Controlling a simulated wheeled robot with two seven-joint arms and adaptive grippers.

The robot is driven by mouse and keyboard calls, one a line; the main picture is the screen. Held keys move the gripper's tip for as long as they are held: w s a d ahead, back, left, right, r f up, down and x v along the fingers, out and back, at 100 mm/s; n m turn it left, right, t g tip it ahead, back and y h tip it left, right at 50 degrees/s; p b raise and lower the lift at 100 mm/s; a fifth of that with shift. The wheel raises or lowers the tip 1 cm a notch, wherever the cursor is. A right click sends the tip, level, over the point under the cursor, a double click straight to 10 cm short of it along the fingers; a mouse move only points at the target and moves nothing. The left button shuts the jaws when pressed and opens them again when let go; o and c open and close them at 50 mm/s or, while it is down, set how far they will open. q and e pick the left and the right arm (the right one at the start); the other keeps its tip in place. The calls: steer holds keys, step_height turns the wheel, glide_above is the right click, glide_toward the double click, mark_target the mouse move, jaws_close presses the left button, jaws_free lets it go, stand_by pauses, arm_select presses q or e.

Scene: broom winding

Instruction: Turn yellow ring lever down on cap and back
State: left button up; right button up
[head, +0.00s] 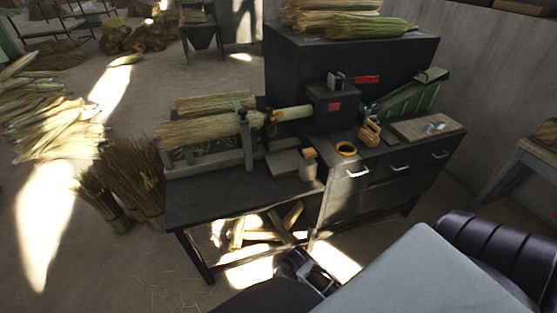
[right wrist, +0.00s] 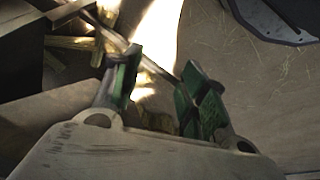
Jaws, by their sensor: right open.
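My left gripper is not in view.
The bench (head: 235,190) carries a dark machine housing (head: 330,107), a straw bundle (head: 205,129), a wooden clamp-like piece (head: 370,133) and a board (head: 427,128). Straw sheaves (head: 125,185) stand at its left. Husks (head: 265,233) lie under it. The floor at front left is clear.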

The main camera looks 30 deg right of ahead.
steer(key=w+d+r+m+t, duration=0.15)
steer(key=w+r, duration=0.35)
steer(key=r, duration=0.8)
steer(key=m+t+h, duration=0.3)
steer(key=t+h, duration=0.1)
steer(key=t, duration=0.9)
glide_toward(278, 113)
steer(key=s+f, duration=0.2)
steer(key=x, duration=1.2)
steer(key=shift+d+r, duration=0.25)
steer(key=shift+x, duration=0.95)
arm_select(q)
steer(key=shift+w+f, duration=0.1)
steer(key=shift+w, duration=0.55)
arm_select(e)
steer(key=shift+w, duration=0.15)
